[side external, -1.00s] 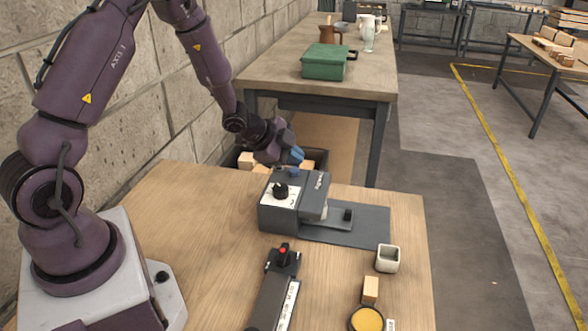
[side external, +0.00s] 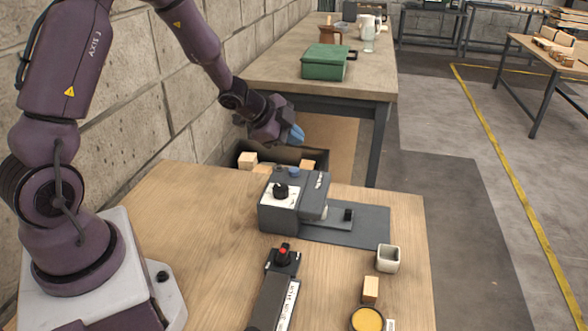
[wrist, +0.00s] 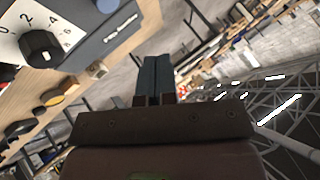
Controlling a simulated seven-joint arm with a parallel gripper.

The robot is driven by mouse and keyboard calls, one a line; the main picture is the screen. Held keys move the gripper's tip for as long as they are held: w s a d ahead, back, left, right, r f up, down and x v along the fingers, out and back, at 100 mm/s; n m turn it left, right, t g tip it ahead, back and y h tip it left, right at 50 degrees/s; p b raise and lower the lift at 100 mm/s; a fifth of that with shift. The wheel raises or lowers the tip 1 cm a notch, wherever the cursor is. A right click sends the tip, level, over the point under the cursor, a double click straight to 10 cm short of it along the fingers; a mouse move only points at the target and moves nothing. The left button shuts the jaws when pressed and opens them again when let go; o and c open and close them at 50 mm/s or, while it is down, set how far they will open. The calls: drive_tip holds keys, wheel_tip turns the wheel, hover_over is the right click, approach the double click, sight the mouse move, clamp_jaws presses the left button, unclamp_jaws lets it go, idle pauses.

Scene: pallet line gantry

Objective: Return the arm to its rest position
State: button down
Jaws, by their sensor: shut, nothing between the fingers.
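My gripper (side external: 297,134) is in the air above and behind the grey machine, clear of it. Its blue fingers are together with nothing between them. In the wrist view the closed fingers (wrist: 157,78) point away from the camera, past the machine's edge. The grey machine (side external: 310,190) stands on the wooden table (side external: 190,210). It has a black dial on a white numbered plate, which also shows in the wrist view (wrist: 40,45), and a blue button (side external: 294,172) on top.
A dark bin (side external: 285,156) with wooden blocks is behind the table. A grey mat, a small white cup (side external: 387,258), a wooden block (side external: 370,289), a round yellow-topped item (side external: 367,320) and a red-buttoned device (side external: 272,295) are on the table. A green box (side external: 325,60) is on the back bench.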

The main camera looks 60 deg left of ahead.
idle(0.3)
drive_tip(key=s+a+n+y, duration=0.1)
drive_tip(key=s+a+f+n+g, duration=0.1)
drive_tip(key=s+a+n+g+y, duration=0.1)
drive_tip(key=shift+s+a+f+y, duration=0.15)
drive_tip(key=shift+s+f+y, duration=0.1)
drive_tip(key=shift+f+y, duration=0.05)
drive_tip(key=s+d+r+n, duration=0.4)
drive_tip(key=s+d+r, duration=0.3)
drive_tip(key=s+r, duration=0.3)
drive_tip(key=s+d+r+n+g+h, duration=0.1)
drive_tip(key=s+d+r+n, duration=0.2)
drive_tip(key=s+d+r, duration=0.5)
drive_tip(key=s+r, duration=0.2)
drive_tip(key=shift+s+n, duration=0.35)
drive_tip(key=shift+n, duration=0.05)
drive_tip(key=c, duration=1.8)
unclamp_jaws()
drive_tip(key=shift+d, duration=0.1)
